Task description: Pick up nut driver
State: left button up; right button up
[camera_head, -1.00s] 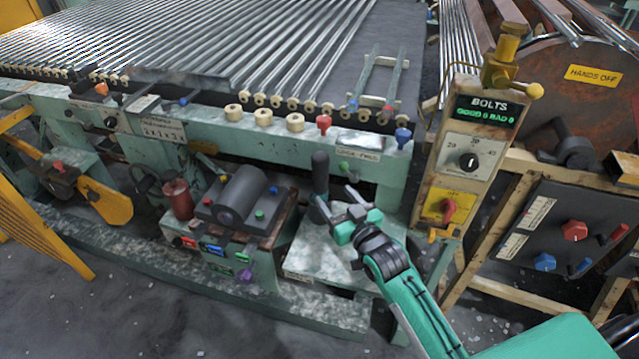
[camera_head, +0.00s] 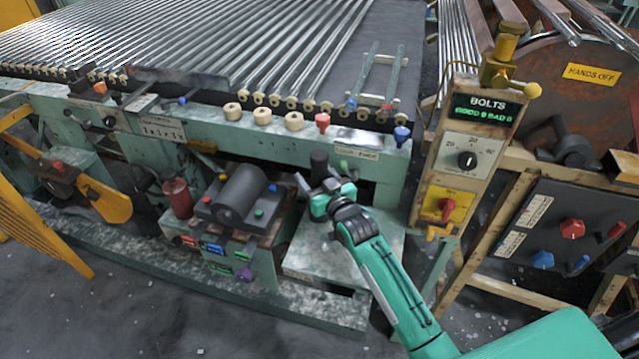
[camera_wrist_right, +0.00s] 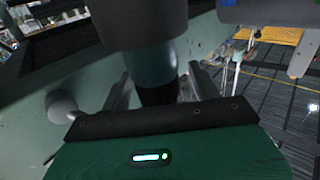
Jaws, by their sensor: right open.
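A dark upright tool with a thick rounded grip, which looks like the nut driver (camera_head: 319,160), stands over the small pale-green shelf (camera_head: 375,245). My right gripper (camera_head: 318,184) is at the tool, and the gripper and hand hide its lower part. In the right wrist view the tool's thick grey body (camera_wrist_right: 138,22) fills the top middle. The jaws are open, one finger on each side; contact cannot be told. My left gripper is not in view.
A motor-like grey cylinder (camera_head: 238,198) and a red canister (camera_head: 177,198) stand left of the shelf. The green machine beam (camera_head: 270,140) runs just behind the tool. The BOLTS control post (camera_head: 465,165) rises close on the right. The shelf's front is bare.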

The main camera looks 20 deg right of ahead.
grip_shut()
jog(key=shift+r, duration=0.2)
